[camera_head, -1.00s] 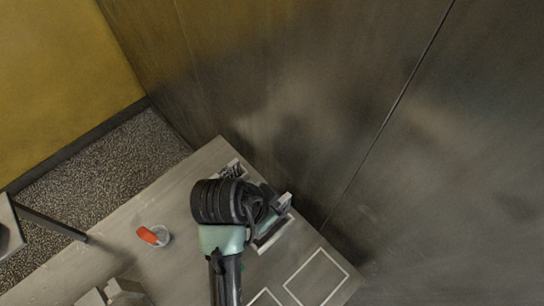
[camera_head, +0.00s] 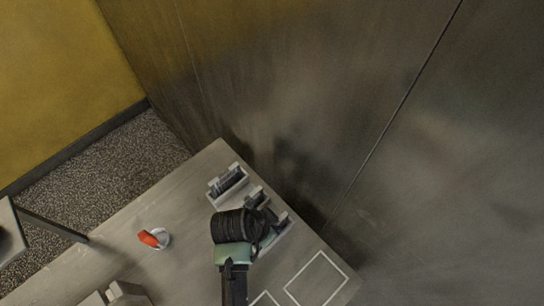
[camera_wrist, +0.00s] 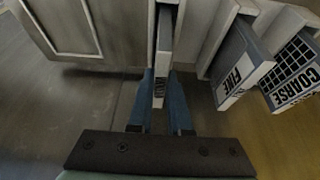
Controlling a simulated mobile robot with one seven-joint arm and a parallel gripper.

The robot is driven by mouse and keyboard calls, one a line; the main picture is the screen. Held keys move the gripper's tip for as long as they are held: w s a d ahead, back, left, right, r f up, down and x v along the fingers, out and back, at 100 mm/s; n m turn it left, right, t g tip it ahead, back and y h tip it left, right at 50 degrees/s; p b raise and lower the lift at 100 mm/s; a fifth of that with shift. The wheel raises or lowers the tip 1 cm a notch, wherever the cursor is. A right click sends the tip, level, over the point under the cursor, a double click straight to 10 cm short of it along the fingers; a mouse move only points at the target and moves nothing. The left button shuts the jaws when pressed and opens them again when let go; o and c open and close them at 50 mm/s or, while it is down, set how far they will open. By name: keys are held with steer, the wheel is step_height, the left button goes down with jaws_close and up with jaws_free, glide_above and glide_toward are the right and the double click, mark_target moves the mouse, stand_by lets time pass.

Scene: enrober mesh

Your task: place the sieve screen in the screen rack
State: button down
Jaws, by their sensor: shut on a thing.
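My gripper (camera_wrist: 160,112) is shut on a thin, upright sieve screen (camera_wrist: 164,55). The screen's pale edge and partly covered label show between the two blue fingers. Its far end lies among pale, rack-like walls; I cannot tell whether it is seated. Screens labelled FINE (camera_wrist: 240,68) and COARSE (camera_wrist: 294,72) stand in pale holders to the right in the wrist view. In the head view, a rack (camera_head: 241,187) with dark screens stands near the table's far corner. My gripper (camera_head: 265,219) is over another holder (camera_head: 282,234), partly hidden by my arm.
White outlined squares (camera_head: 317,278) mark the table's right part. A white cup (camera_head: 163,240) with a red-orange thing stands on the left, and grey blocks (camera_head: 126,292) at the front. A metal wall (camera_head: 310,110) rises behind the table. Bare tabletop (camera_head: 190,215) lies between cup and rack.

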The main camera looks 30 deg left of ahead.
steer(key=shift+f, duration=0.15)
steer(key=c, duration=0.8)
jaws_free()
steer(key=shift+c, duration=0.2)
steer(key=b+v, duration=0.1)
steer(key=v, duration=1.1)
steer(key=shift+w, duration=0.15)
